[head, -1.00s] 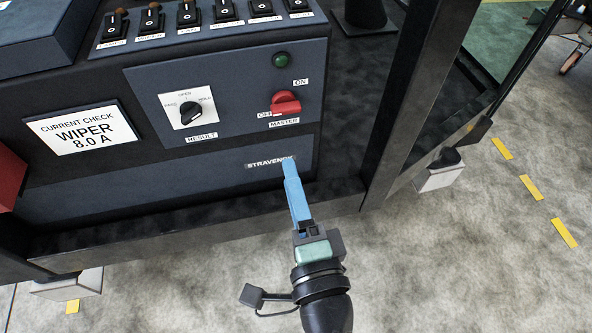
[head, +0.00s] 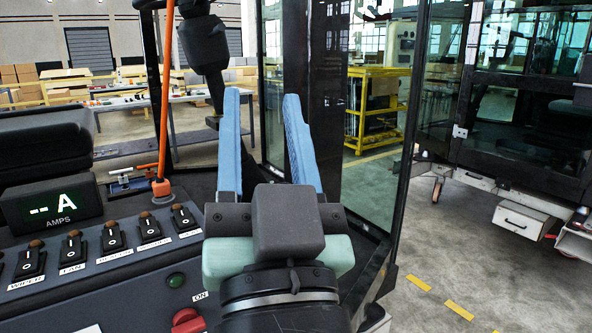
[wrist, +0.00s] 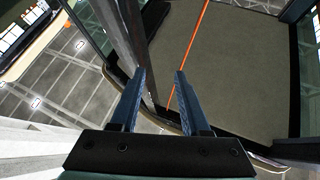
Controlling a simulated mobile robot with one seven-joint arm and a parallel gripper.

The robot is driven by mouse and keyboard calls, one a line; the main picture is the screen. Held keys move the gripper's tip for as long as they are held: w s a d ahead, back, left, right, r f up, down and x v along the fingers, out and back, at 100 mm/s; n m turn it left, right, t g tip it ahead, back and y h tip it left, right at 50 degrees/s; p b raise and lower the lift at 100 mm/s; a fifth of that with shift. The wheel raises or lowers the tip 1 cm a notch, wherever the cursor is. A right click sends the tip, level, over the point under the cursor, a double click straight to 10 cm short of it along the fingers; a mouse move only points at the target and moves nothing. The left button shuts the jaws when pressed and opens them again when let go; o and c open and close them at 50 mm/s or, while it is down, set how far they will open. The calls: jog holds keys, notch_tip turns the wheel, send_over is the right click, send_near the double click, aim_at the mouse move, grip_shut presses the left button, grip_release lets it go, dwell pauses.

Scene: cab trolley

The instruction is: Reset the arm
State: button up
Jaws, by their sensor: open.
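My gripper (head: 270,140) is raised in the middle of the head view, with its two blue fingers apart and nothing between them. It stands in front of the cab's dark posts and to the right of the switch row. In the wrist view my gripper (wrist: 154,95) is also open and empty. The view between and beyond the fingers there shows a dark post, an orange line and a large dull panel.
The console holds several rocker switches (head: 112,237), an amps display (head: 52,204) reading "-- A", a green lamp (head: 176,280) and a partly cut-off red master knob (head: 188,319). An orange rod (head: 165,100) rises beside the switches. A yellow rack (head: 375,105) stands behind. Open floor lies right.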

jog(key=s+d+r+t+h+p, duration=0.1)
jog(key=s+r+h+p, duration=0.1)
jog(key=r+p, duration=0.4)
jog(key=s+d+r+t+h+p, duration=0.1)
jog(key=r+p, duration=0.5)
jog(key=r, duration=0.8)
jog(key=shift+s+d+r+t+h, duration=0.2)
jog(key=shift+s+t+h, duration=0.25)
jog(key=shift+s, duration=0.35)
